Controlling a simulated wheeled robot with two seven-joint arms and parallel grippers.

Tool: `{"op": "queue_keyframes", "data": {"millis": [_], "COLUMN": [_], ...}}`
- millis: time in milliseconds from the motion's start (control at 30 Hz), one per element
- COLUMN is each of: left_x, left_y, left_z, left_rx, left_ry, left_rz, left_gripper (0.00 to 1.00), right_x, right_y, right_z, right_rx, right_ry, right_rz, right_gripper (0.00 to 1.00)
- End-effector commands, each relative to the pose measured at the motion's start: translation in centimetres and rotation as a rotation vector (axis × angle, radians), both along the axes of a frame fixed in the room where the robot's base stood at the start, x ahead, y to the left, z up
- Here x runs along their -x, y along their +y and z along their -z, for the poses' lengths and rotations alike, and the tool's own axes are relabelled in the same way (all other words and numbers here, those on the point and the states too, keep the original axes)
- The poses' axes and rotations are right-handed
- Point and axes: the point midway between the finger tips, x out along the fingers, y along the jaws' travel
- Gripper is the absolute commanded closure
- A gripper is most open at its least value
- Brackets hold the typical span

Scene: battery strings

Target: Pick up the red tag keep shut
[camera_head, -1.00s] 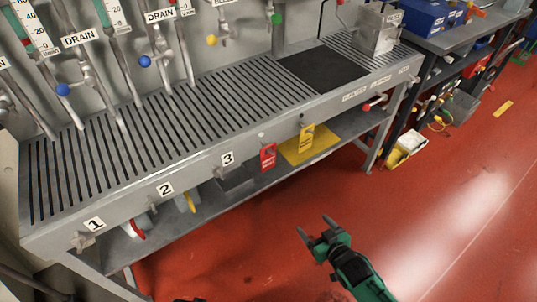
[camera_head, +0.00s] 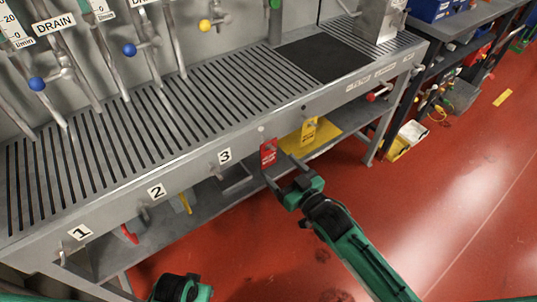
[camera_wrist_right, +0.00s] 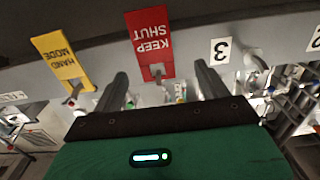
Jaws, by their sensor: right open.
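The red tag (camera_head: 268,152) hangs on the front edge of the bench, to the right of the number 3 label. In the right wrist view the red tag (camera_wrist_right: 151,44) reads KEEP SHUT, upside down, and hangs at a small hook. My right gripper (camera_head: 279,180) is open, just below and in front of the tag. In the right wrist view its two fingers (camera_wrist_right: 160,82) stand apart, with the tag's hook end between and beyond them. I see no contact with the tag. My left gripper (camera_head: 182,290) shows only in part at the bottom edge; its fingers are unclear.
A yellow tag (camera_head: 308,133), reading HAND MODE in the wrist view (camera_wrist_right: 63,60), hangs right beside the red one. The slatted bench (camera_head: 130,141) has a lower shelf with a yellow sheet (camera_head: 326,139). The red floor (camera_head: 450,215) to the right is clear.

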Motion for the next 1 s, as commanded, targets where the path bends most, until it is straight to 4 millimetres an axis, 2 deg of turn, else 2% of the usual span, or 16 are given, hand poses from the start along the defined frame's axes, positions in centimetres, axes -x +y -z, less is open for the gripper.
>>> {"op": "queue_keyframes", "data": {"millis": [167,500,800,867,1000], "left_x": [0.0,-0.1,-0.2,-0.2,-0.1], "left_y": [0.0,0.0,0.0,0.0,0.0], "left_z": [0.0,-0.1,-0.4,-0.4,-0.3], "left_rx": [0.000,-0.001,0.000,0.001,0.001], "left_ry": [0.000,-0.001,-0.007,-0.007,-0.005], "left_rz": [0.000,0.000,0.000,0.000,0.000], "left_gripper": [0.47,0.47,0.47,0.47,0.47], "right_x": [-0.9,-4.7,-5.1,-5.1,-5.1], "right_y": [0.5,2.5,2.7,2.7,2.7], "right_z": [0.0,0.2,0.3,0.3,0.3], "right_rx": [0.001,0.000,0.001,0.001,0.001], "right_ry": [-0.001,0.000,0.000,0.000,0.000], "right_rz": [0.000,0.000,0.000,0.000,0.000], "right_gripper": [0.24,0.24,0.24,0.33,0.61]}}
